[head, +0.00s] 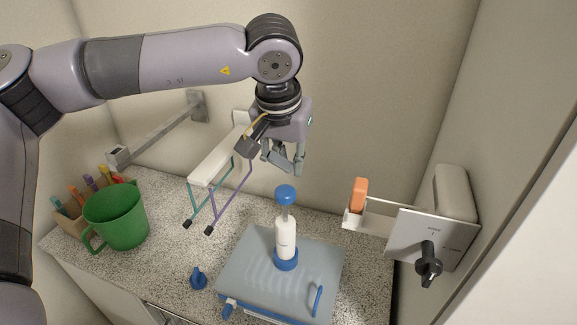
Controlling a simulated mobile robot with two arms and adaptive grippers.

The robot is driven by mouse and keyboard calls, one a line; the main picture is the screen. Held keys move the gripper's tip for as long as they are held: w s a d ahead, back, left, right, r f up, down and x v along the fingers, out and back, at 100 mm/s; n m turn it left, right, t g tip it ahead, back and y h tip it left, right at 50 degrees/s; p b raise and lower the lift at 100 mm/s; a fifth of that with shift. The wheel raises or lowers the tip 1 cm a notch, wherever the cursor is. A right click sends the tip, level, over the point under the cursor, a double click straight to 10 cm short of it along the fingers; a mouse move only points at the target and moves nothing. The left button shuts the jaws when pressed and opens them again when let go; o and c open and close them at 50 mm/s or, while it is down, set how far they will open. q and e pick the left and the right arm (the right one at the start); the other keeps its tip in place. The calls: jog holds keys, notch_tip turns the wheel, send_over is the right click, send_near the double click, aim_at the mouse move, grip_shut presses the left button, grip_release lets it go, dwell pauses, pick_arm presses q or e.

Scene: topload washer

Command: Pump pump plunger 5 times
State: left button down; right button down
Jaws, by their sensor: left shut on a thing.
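The pump (286,239) is a white upright cylinder on a blue foot, standing on a grey-blue lid-like plate (246,262). Its plunger has a round blue knob (285,194) on a thin pale rod, with a length of rod showing above the cylinder. My left gripper (284,163) points downward just above the knob in the head view, with a small gap in the picture between fingertips and knob. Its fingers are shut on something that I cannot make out. My right gripper is not in view.
A white rack with teal and purple hooks (216,157) is close left of my gripper. A green mug (117,217) and colored pens (90,184) stand at the left. A blue knob (198,278) lies in front. An orange block (359,195) and a lever switch (428,265) are right.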

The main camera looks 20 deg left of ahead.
aim_at(288, 188)
pick_arm(q)
jog(key=shift+s+f+p, duration=0.1)
jog(key=shift+f+p, duration=0.2)
jog(key=shift+f, duration=1.1)
jog(key=shift+f, duration=0.1)
